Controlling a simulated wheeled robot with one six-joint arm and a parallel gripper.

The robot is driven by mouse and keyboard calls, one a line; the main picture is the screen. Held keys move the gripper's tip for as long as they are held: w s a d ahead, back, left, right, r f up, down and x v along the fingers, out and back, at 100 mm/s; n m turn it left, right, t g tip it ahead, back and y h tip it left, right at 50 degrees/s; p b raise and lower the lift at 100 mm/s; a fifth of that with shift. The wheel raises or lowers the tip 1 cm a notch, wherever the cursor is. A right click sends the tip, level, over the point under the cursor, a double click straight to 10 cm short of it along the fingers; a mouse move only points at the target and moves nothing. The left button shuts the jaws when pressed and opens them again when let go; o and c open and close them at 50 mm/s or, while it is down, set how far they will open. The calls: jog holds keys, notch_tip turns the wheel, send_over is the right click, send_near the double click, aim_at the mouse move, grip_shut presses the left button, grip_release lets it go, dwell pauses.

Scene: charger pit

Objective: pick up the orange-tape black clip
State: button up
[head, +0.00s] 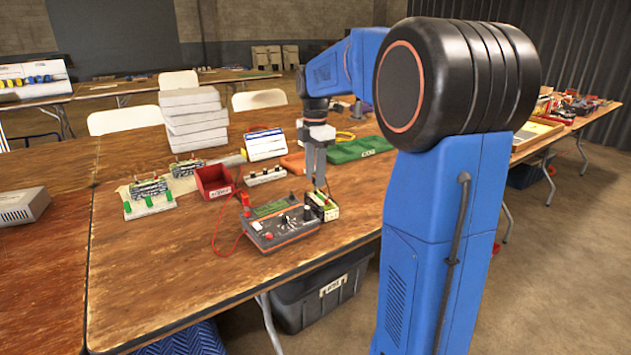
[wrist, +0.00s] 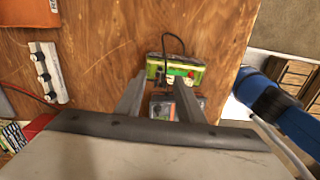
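My gripper (head: 317,182) points down over the front of the table, above a small green-and-white battery pack (head: 325,210). In the wrist view its two fingers (wrist: 160,97) stand apart with nothing clearly held between them. The battery pack (wrist: 185,72) lies just beyond the fingertips, with a black lead (wrist: 177,40) arching over it. A small dark shape at the lead's end, on the pack's left part, looks like the black clip (wrist: 159,79). Its orange tape is too small to make out. Whether a finger touches it, I cannot tell.
A grey-and-red tester (head: 283,225) stands left of the battery pack, with a red lead and red clip (head: 244,199). A red bin (head: 213,181), a white strip (head: 265,176) and a green case (head: 358,149) are farther back. The front left tabletop is clear.

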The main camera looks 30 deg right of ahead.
jog(key=shift+f, duration=0.5)
grip_shut()
jog(key=shift+r, duration=0.1)
notch_tip(320, 180, up, 10)
jog(key=shift+f, duration=0.1)
